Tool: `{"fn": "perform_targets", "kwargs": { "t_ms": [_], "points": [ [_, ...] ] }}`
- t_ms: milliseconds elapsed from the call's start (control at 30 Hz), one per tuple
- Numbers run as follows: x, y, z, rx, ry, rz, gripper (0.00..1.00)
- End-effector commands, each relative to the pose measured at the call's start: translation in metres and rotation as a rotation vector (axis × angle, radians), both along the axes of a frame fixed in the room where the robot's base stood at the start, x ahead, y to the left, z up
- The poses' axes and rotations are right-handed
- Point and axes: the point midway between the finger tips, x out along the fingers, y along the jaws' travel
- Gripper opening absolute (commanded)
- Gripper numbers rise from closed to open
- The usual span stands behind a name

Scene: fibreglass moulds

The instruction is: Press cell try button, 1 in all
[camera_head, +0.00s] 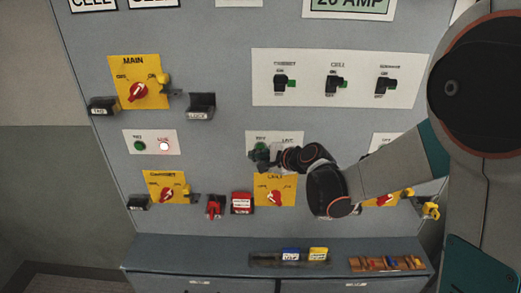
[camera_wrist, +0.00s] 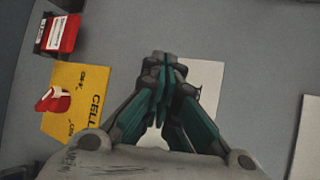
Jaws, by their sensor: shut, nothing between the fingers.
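The white try/live plate (camera_head: 290,136) above the yellow CELL plate is in the middle of the panel in the head view. My gripper (camera_head: 259,154) is in front of this plate's left part, over the try side, and its fingers are shut with nothing between them. The cell try button is hidden behind the fingers. In the wrist view my shut fingertips (camera_wrist: 160,60) lie over the left edge of the white plate (camera_wrist: 212,78). I cannot tell whether they touch the button.
The yellow CELL plate with a red rotary switch (camera_head: 276,196) sits just below my gripper. A red lock box (camera_head: 241,203) is beside it. A ledge (camera_head: 215,253) holds tags below.

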Motion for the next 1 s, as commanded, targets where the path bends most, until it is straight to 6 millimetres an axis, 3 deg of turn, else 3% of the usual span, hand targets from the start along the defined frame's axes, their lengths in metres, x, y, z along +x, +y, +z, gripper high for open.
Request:
{"fn": "perform_targets", "kwargs": {
  "t_ms": [1000],
  "points": [
    [0.0083,-0.0004,0.0003,0.000,0.000,0.000,0.00]
  ]
}}
